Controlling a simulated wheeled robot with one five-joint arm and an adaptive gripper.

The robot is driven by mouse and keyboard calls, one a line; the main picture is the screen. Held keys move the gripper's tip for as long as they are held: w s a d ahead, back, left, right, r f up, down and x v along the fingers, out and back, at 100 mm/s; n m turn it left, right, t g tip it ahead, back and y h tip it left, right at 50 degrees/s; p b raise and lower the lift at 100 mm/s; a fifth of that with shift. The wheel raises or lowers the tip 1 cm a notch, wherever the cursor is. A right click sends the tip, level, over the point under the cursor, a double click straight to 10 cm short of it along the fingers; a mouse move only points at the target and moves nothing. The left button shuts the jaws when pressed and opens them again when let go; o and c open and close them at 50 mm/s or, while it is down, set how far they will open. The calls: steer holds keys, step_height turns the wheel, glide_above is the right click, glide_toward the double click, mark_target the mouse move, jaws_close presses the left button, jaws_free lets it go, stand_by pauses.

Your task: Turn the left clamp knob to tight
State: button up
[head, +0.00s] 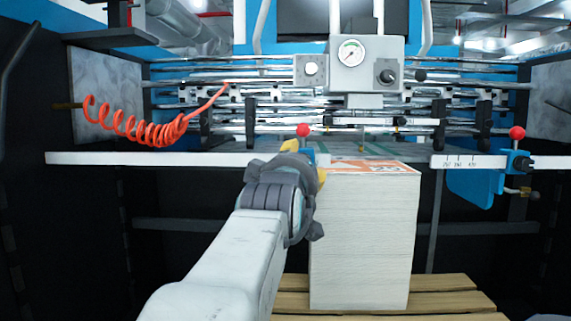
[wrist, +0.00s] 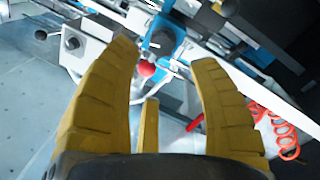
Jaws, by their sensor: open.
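The left clamp's red ball (head: 303,130) stands just beyond my gripper in the head view, above a small piece of blue. In the wrist view the red ball (wrist: 146,69) shows between my open fingers, nearer the left one. A blue clamp body (wrist: 157,54) with a dark round part is behind it. The rest of the left clamp is mostly hidden by my arm in the head view. My gripper (wrist: 164,54) has its yellow fingers spread, with nothing held between them. Whether it touches the knob, and how far the knob is turned, I cannot tell.
A tall paper stack (head: 362,240) stands on a wooden pallet (head: 450,297), right of my arm. The right clamp's red ball (head: 517,132) is at the right on the white rail (head: 150,158). A coiled orange hose (head: 140,130) hangs at left. A gauge (head: 351,52) is above.

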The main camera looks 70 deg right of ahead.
steer(key=shift+w+d+f+n+b, duration=0.1)
steer(key=shift+w+d+n+b, duration=0.35)
steer(key=shift+d, duration=0.8)
steer(key=shift+w+d+f+n+b, duration=0.1)
steer(key=shift+d+n+b, duration=0.15)
steer(key=shift+d+n, duration=0.7)
steer(key=shift+w+d+f+n+b, duration=0.1)
steer(key=shift+w+d+n+b, duration=0.2)
steer(key=shift+d, duration=1.25)
steer(key=shift+r, duration=0.1)
jaws_close()
